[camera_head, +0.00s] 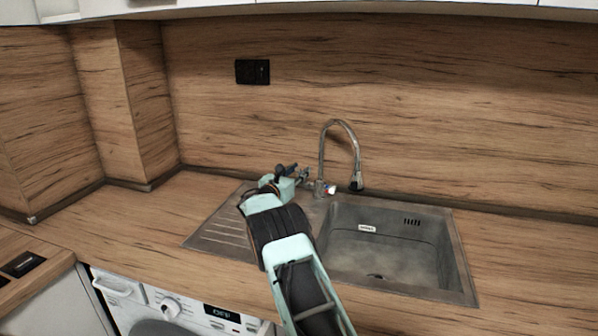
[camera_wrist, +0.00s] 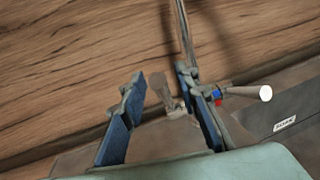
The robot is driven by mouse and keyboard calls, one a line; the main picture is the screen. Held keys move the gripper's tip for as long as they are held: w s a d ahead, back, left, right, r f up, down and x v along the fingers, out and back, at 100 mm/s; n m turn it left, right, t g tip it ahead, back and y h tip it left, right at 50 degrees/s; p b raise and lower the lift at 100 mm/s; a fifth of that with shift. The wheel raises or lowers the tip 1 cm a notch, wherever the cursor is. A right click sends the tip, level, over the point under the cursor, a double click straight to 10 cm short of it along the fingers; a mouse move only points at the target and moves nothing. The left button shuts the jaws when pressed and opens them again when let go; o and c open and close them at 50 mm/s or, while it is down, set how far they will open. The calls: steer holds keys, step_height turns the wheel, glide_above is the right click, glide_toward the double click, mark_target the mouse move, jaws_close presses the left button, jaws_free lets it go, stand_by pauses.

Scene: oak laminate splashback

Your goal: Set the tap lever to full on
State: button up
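The chrome tap (camera_head: 322,155) stands behind the sink, with a high curved spout ending in a dark-tipped head. In the wrist view its column (camera_wrist: 185,35) rises behind my right finger. My gripper (camera_head: 303,174) is at the left of the tap's base. In the wrist view my gripper (camera_wrist: 163,115) has its two blue-padded fingers apart. A small metal piece, seemingly the tap lever (camera_wrist: 160,88), shows in the gap between them; contact cannot be told. A red and blue mark (camera_wrist: 218,98) and a pale-ended rod (camera_wrist: 264,93) show right of the right finger.
The steel sink basin (camera_head: 385,245) is right of my arm, and its ribbed drainboard (camera_head: 222,238) is left. The wooden splashback (camera_head: 430,110) is close behind the tap. A black socket (camera_head: 252,72) is on it. A washing machine (camera_head: 170,310) is below the counter.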

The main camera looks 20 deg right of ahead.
steer(key=shift+c, duration=0.3)
jaws_close()
